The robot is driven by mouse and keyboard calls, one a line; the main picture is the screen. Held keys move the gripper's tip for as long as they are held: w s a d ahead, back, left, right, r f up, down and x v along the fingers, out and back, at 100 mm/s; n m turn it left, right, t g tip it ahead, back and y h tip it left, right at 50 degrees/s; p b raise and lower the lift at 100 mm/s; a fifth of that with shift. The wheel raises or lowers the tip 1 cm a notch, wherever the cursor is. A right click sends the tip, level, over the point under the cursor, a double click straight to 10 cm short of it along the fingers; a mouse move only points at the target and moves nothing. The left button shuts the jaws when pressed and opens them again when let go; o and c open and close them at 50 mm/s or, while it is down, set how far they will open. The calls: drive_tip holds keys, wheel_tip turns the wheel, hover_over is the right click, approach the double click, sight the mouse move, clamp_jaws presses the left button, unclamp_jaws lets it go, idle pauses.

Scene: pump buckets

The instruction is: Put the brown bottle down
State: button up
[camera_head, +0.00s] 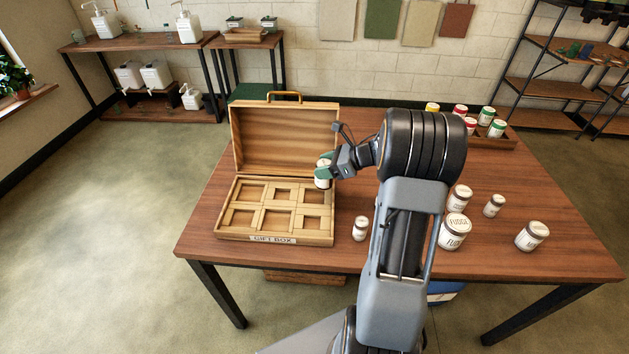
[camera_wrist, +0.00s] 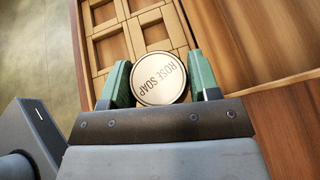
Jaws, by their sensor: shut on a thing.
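My gripper (camera_head: 326,170) is shut on a small round jar (camera_head: 322,180) with a white label. In the wrist view the jar (camera_wrist: 159,78) shows a cream lid with a dark rim that reads "ROSE SOAP", between the two green fingers of my gripper (camera_wrist: 160,84). I see no plainly brown bottle in the grip. The jar is over the right part of an open wooden gift box (camera_head: 238,232), near its hinge side. The box has several square compartments, and those I can see look empty. The jar's underside is hidden in the wrist view.
A small white jar (camera_head: 360,229) stands right of the box. More white jars, one marked "FUDGE" (camera_head: 453,232), stand on the table's right side. A wooden tray (camera_head: 512,141) of jars with coloured lids is at the back right. The raised box lid (camera_head: 285,135) stands behind the compartments.

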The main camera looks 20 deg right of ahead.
drive_tip(key=a+f, duration=0.1)
drive_tip(key=w+a+f, duration=0.1)
drive_tip(key=f, duration=0.1)
drive_tip(key=shift+w+a+f, duration=0.1)
drive_tip(key=shift+w+a, duration=0.05)
drive_tip(key=shift+a, duration=0.05)
drive_tip(key=shift+w+a+f, duration=0.1)
drive_tip(key=shift+a+f, duration=0.1)
drive_tip(key=shift+f, duration=0.85)
drive_tip(key=shift+d+f+p, duration=0.1)
drive_tip(key=shift+f+p, duration=0.2)
drive_tip(key=shift+f, duration=0.35)
drive_tip(key=shift+f, duration=0.2)
drive_tip(key=o, duration=1.1)
drive_tip(key=shift+r, duration=0.1)
